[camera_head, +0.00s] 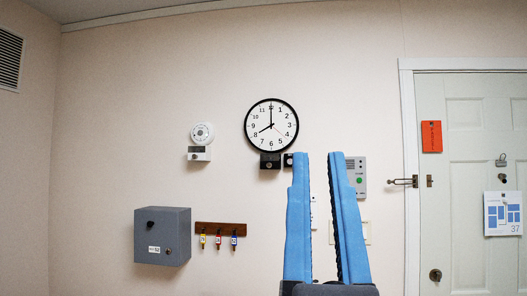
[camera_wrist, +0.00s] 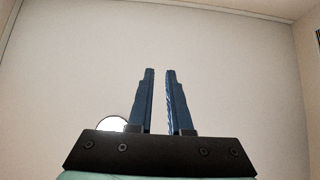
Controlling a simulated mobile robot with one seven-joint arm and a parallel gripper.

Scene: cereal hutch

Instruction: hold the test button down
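No label reading "test" is legible, so I cannot tell which part is the test button. A white round alarm-like device (camera_head: 203,132) is on the wall left of the clock, with a small box (camera_head: 198,153) under it. A grey panel (camera_head: 359,176) with a green button (camera_head: 359,181) is on the wall right of the clock, its left side partly hidden by my gripper. My gripper (camera_head: 319,157) points up with its blue fingers apart and nothing between them. In the wrist view my gripper (camera_wrist: 160,72) is also empty, facing bare wall.
A grey box (camera_head: 162,236) and a key rack (camera_head: 220,236) are lower left. A door (camera_head: 468,170) with a latch is right. A white round thing (camera_wrist: 112,124) shows behind my gripper's base.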

